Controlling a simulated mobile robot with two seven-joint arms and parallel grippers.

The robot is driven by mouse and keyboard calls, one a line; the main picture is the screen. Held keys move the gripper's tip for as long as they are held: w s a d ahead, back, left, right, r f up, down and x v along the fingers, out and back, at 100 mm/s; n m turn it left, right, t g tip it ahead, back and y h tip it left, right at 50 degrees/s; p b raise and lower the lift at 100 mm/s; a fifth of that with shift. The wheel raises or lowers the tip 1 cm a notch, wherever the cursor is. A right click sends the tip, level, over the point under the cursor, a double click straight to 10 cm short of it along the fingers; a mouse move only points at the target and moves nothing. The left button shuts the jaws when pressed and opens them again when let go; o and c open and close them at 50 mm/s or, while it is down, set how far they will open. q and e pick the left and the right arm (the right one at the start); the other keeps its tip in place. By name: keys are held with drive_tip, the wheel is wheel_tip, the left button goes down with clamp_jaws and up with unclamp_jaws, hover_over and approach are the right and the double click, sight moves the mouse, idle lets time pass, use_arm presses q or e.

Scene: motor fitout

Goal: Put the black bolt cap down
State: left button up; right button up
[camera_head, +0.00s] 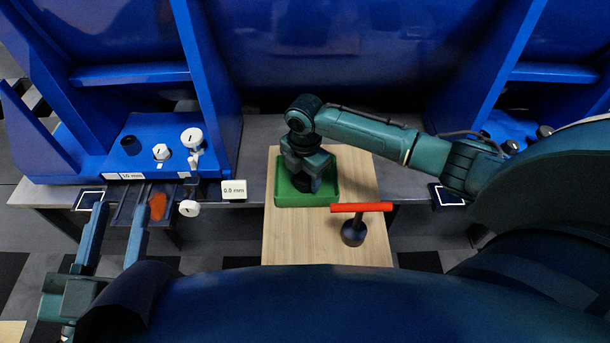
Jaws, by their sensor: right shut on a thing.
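My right gripper (308,180) reaches in from the right and points down into the green tray (332,184). It is shut on a dark thing, seemingly the black bolt cap, which is mostly hidden by the fingers. I cannot tell whether it touches the tray floor. Another short black cap (131,145) stands on the blue ledge at the left. My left gripper (120,212) is open and empty at the lower left, its two fingers well apart.
A red-handled tool with a black round base (353,233) stands on the wooden board (285,239), right in front of the tray. White caps (191,137) sit on the blue ledge. A "0.0 mm" display (234,190) stands left of the tray. Blue frame posts rise behind.

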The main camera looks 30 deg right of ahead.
sight(305, 177)
drive_tip(key=shift+f, duration=0.1)
use_arm(q)
drive_tip(key=shift+f, duration=0.15)
use_arm(e)
drive_tip(key=o, duration=0.9)
drive_tip(key=shift+o, duration=0.2)
wheel_tip(305, 177, up, 4)
drive_tip(key=shift+r+p, duration=0.15)
drive_tip(key=shift+p, duration=0.95)
use_arm(q)
drive_tip(key=p, duration=0.1)
drive_tip(key=a+y+p, duration=0.1)
drive_tip(key=p, duration=0.1)
drive_tip(key=shift+s+f+m+g+y, duration=0.15)
drive_tip(key=shift+f+m+g+y, duration=0.1)
drive_tip(key=shift+m+g+y, duration=0.05)
use_arm(e)
wheel_tip(305, 177, up, 8)
use_arm(q)
drive_tip(key=shift+d, duration=0.1)
